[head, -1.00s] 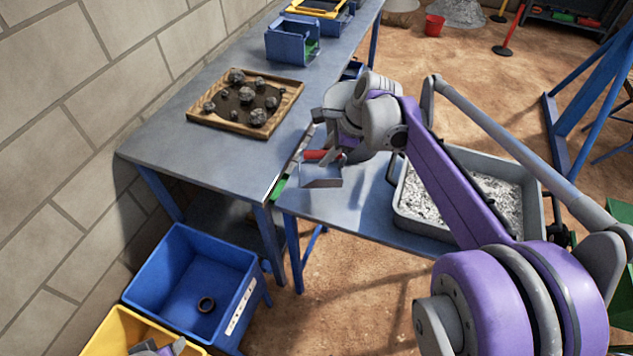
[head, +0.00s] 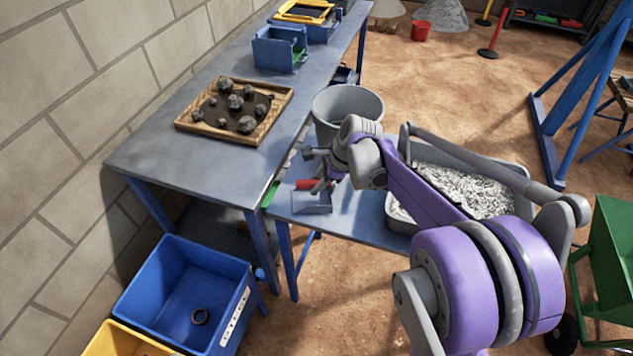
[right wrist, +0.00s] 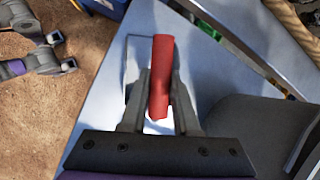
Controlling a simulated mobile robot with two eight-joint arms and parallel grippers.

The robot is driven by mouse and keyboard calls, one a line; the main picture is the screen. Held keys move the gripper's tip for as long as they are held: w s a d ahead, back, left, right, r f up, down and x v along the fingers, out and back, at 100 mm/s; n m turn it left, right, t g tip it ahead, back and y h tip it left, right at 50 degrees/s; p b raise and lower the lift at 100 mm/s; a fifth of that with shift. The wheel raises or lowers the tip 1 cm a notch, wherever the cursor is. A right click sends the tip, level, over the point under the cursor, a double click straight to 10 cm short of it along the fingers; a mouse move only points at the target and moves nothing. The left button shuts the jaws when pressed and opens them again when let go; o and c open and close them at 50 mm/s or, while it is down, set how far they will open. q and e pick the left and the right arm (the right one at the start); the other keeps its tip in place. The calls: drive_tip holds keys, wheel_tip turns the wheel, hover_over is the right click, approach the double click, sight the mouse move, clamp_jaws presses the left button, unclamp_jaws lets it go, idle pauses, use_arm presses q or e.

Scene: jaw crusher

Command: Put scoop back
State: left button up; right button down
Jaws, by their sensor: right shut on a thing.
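The scoop (head: 312,204), a grey metal pan with a red handle, is at the left end of the lower blue-grey table (head: 345,222). My right gripper (head: 322,184) is shut on its red handle, which stands between the two fingers in the right wrist view (right wrist: 160,78). I cannot tell whether the pan touches the tabletop. The fingers hide part of the scoop. My left gripper (right wrist: 62,52) shows at the left of the right wrist view, over the floor, with its fingers apart and empty.
A grey tray of crushed stone (head: 465,190) stands on the lower table's right. A grey bucket (head: 347,103) is behind my right gripper. The higher table (head: 190,170) holds a wooden tray of rocks (head: 267,124). A blue bin (head: 150,290) is at lower left.

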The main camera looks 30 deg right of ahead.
drive_tip(key=c, duration=0.7)
unclamp_jaws()
drive_tip(key=shift+o, duration=0.2)
drive_tip(key=shift+s+d+r, duration=0.1)
drive_tip(key=shift+s+r, duration=0.05)
drive_tip(key=shift+r, duration=0.3)
drive_tip(key=p+v, duration=0.1)
drive_tip(key=v, duration=1)
drive_tip(key=s+a+f+n+h, duration=0.1)
drive_tip(key=s+a+f+n, duration=0.4)
drive_tip(key=s+a+n, duration=0.2)
drive_tip(key=s+a+f+n+t+h, duration=0.1)
drive_tip(key=s+a+f+n+h, duration=0.1)
drive_tip(key=s+a+f+n, duration=0.4)
drive_tip(key=s+a+n, duration=0.1)
drive_tip(key=s+n, duration=0.4)
drive_tip(key=n, duration=0.5)
drive_tip(key=shift+a, duration=0.3)
drive_tip(key=shift+f, duration=0.1)
